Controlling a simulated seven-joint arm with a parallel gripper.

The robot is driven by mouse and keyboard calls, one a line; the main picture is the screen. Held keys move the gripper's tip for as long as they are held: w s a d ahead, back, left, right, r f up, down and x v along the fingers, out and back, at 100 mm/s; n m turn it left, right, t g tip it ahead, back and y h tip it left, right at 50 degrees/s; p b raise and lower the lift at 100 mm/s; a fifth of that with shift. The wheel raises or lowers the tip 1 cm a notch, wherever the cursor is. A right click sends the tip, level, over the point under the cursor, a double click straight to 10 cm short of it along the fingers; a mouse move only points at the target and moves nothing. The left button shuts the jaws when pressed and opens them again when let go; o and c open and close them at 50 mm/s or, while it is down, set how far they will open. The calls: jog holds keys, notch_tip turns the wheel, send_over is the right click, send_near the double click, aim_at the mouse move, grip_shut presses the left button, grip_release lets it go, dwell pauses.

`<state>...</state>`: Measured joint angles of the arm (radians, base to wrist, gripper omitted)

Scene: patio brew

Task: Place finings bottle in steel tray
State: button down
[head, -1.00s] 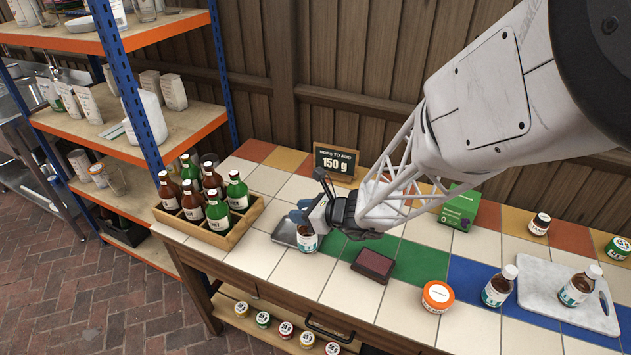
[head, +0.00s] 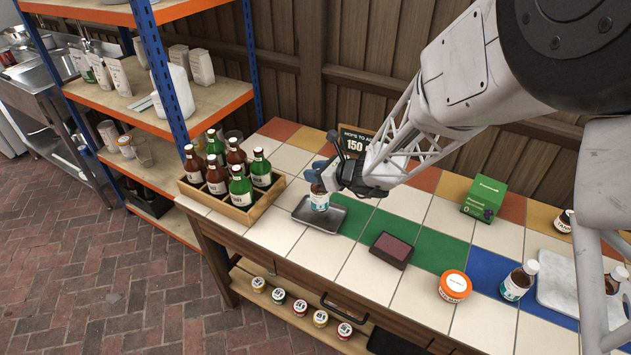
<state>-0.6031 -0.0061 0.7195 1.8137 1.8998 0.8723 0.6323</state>
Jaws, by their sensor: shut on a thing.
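My gripper (head: 325,178) is shut on a small brown bottle (head: 319,199) with a white and blue label, the finings bottle as far as I can tell. The bottle is upright, and its top is hidden by the fingers. It is over the steel tray (head: 334,222), a shallow grey tray on the tiled counter. I cannot tell whether the bottle's base touches the tray floor. Another similar bottle (head: 518,281) stands on the blue tiles at the right.
A wooden crate of bottles (head: 236,211) stands left of the tray. A sign (head: 354,142) stands behind my gripper.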

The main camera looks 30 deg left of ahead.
jog(key=shift+f, duration=1.75)
jog(key=c, duration=0.8)
grip_release()
jog(key=shift+f, duration=0.15)
jog(key=shift+r, duration=0.2)
jog(key=v, duration=1.2)
jog(key=shift+f, duration=0.1)
